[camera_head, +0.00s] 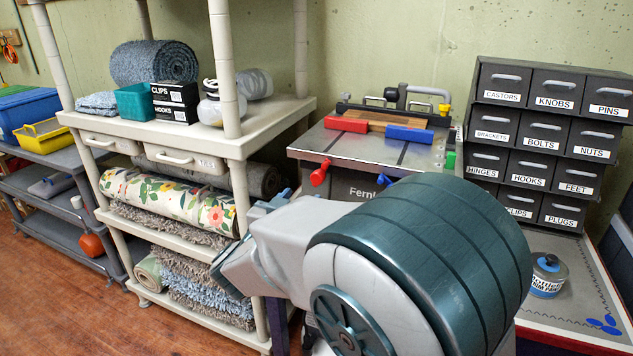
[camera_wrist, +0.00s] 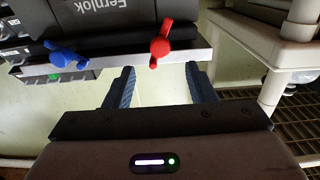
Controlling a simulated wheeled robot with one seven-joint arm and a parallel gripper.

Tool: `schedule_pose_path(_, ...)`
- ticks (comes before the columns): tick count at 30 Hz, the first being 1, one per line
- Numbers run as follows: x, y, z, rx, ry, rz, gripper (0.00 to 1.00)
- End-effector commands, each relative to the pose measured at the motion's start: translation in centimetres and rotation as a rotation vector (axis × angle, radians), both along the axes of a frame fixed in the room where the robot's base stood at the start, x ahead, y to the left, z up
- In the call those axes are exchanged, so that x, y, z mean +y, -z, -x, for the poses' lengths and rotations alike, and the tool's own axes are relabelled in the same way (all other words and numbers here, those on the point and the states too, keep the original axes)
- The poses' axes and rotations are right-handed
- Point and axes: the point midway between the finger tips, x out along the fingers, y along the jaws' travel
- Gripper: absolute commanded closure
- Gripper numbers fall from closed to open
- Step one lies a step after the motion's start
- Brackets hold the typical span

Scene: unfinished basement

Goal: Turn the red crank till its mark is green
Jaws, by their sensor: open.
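The red crank (camera_head: 318,175) sticks out from the front left of a grey machine table lettered "Fernlok" (camera_head: 362,192). In the wrist view, where the lettering is upside down, the red crank (camera_wrist: 160,46) lies just beyond my gripper (camera_wrist: 160,76). The two dark blue fingers are apart, with the crank roughly in line with the gap between them and not visibly touched. A blue crank (camera_wrist: 65,55) sits to its left there, with a small green spot (camera_wrist: 54,77) near it. I cannot make out a mark on the red crank. My arm hides part of the machine's front.
A cream shelf unit (camera_head: 250,140) with rugs stands left of the machine. A drawer cabinet (camera_head: 545,120) and a tin (camera_head: 546,275) are at the right. Red (camera_head: 346,125) and blue (camera_head: 409,134) blocks lie on the machine top. A floor grate (camera_wrist: 290,125) shows at the wrist view's right.

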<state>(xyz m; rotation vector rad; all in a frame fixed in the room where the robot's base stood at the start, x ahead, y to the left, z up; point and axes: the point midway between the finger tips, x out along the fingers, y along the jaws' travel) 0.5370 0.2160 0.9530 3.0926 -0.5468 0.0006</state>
Motion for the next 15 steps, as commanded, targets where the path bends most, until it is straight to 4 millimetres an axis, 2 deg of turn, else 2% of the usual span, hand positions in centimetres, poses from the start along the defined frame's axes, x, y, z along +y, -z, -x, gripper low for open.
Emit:
schedule_pose_path(3, -1.1, 0.1, -2.6, -0.001, 0.004, 0.000, 0.50)
schedule_pose_path(9, -2.4, 0.2, -6.4, 0.000, 0.002, 0.000, 0.50)
schedule_pose_path(15, -3.3, 0.1, -8.9, 0.000, 0.000, 0.000, 0.50)
